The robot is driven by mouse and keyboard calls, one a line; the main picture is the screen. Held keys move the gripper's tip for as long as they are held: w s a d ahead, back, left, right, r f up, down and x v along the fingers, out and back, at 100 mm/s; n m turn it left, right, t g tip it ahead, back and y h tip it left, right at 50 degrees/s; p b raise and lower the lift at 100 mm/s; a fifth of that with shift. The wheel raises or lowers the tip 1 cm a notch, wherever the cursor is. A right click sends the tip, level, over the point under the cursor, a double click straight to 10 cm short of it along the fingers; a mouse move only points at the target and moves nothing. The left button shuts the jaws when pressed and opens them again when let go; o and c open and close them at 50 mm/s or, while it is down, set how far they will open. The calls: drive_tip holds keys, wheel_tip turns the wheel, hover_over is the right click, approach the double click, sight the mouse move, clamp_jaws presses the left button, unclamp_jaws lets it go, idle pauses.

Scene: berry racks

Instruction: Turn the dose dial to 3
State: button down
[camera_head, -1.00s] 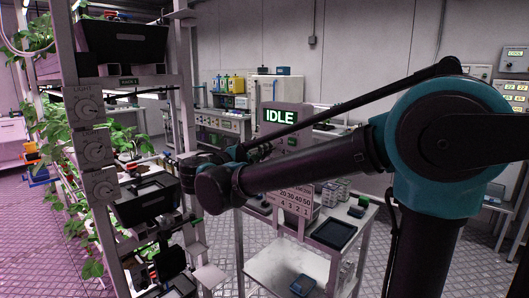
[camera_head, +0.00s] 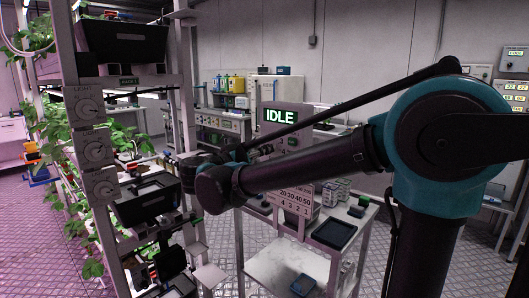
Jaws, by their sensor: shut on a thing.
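The grey dosing unit (camera_head: 302,112) stands on the cart in the middle, its lit screen (camera_head: 279,116) reading IDLE. My gripper (camera_head: 264,151) is small and dark at the front of this unit, below the screen, partly hidden behind my arm. It is shut on what looks like the dose dial. The dial itself is hidden by the gripper and arm, so its pointer and setting cannot be read. A small green-topped button (camera_head: 292,141) shows right of the gripper. A card (camera_head: 291,198) below carries the numbers 20 to 50 over 4, 3, 2, 1.
The plant rack at the left has a LIGHT dial (camera_head: 89,106) and two more dials below it. A dark tray (camera_head: 333,234) and small boxes lie on the cart (camera_head: 262,264). A blue item (camera_head: 303,284) lies on its lower shelf.

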drive_tip(key=shift+f, duration=0.1)
drive_tip(key=c, duration=1.2)
unclamp_jaws()
drive_tip(key=v, duration=1.2)
drive_tip(key=shift+a, duration=0.1)
